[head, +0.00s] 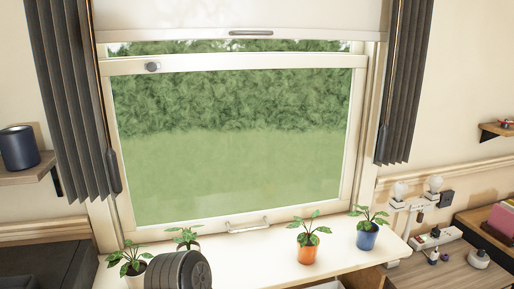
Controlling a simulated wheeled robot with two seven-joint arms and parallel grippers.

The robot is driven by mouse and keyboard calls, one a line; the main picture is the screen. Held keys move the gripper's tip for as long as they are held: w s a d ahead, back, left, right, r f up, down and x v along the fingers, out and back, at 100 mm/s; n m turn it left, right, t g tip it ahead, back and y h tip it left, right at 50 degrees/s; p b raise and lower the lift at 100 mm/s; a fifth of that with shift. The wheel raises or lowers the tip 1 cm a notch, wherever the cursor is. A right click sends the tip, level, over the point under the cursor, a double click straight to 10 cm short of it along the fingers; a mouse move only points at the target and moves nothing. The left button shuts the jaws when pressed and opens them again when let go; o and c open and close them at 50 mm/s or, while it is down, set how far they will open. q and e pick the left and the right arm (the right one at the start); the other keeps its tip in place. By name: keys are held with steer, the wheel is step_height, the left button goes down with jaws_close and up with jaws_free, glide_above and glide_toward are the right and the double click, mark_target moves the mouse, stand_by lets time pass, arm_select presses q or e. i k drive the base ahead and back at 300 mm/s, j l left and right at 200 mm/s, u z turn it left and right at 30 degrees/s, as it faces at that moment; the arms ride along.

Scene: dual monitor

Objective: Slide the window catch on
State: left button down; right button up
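The window (230,140) is in the middle of the head view, with a cream frame and green outside. A small dark round catch (152,67) sits at the left end of its upper horizontal rail. Its fine shape is too small to tell. A pale handle (248,226) is on the bottom rail. Neither of my grippers shows, and nothing touches the catch.
A cream blind (240,15) hangs above, with dark curtains (72,95) on both sides. The sill (258,266) holds several potted plants, including an orange pot (307,253) and a blue pot (367,237). A dark ribbed rounded part fills the bottom, left of centre.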

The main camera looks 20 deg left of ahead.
mark_target(152, 66)
steer(key=u, duration=1.4)
steer(key=k+j+u, duration=0.25)
steer(key=j+u, duration=0.15)
